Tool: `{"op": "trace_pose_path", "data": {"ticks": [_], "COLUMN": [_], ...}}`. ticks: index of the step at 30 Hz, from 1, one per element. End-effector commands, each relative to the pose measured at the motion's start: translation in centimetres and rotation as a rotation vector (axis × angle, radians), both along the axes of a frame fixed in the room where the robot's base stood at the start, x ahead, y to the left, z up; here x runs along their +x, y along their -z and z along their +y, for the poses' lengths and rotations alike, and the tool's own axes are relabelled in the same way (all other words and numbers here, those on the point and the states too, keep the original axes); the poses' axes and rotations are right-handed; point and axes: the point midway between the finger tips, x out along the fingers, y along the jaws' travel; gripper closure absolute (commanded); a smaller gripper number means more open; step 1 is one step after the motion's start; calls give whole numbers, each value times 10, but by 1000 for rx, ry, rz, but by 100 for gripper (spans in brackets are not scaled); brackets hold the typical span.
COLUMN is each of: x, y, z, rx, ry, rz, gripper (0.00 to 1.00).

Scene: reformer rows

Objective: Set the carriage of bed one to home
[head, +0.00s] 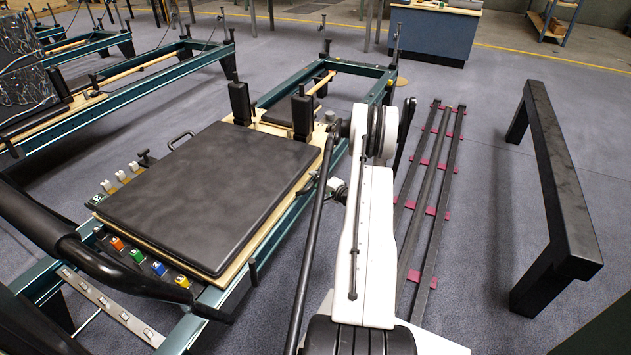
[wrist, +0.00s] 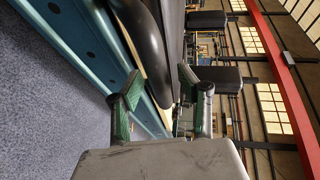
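The carriage (head: 215,190) of the nearest bed is a flat black pad on a pale wood board. It sits on teal rails toward the spring end, and no label shows which bed this is. Two upright black shoulder rests (head: 240,100) stand at its far end. My gripper is hidden behind my white arm in the head view. In the sideways wrist view, my gripper (wrist: 165,105) is open, its green-padded fingers apart. The teal rail (wrist: 85,45) and the dark pad edge (wrist: 148,40) lie beyond the fingers. Whether anything touches them I cannot tell.
A black foot bar (head: 110,265) and coloured spring tabs (head: 137,256) are at the near end. Dark floor rails with magenta brackets (head: 430,210) run right of my arm. A black beam (head: 560,185) stands farther right. Another bed (head: 110,85) is at upper left.

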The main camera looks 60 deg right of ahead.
Motion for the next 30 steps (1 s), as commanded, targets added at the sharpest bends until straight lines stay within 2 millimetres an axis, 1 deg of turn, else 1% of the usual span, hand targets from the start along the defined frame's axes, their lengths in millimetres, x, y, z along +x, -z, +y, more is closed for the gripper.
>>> {"op": "trace_pose_path", "data": {"ticks": [8,11,16,17,18,21,22,27,29,30], "x": [0,0,0,0,0,-1,-1,0,0,1], "y": [-4,-13,-39,-44,-51,-68,-73,-94,-99,-102], "z": [0,0,0,0,0,0,0,-1,-1,-1], "rx": [0,0,0,0,0,1,1,2,2,3], "ry": [0,0,0,1,1,2,2,3,3,2], "rz": [0,0,-1,-1,-2,-4,-4,-6,-6,-6], "gripper": [64,64,64,58,48,24,21,20,20,27]}}
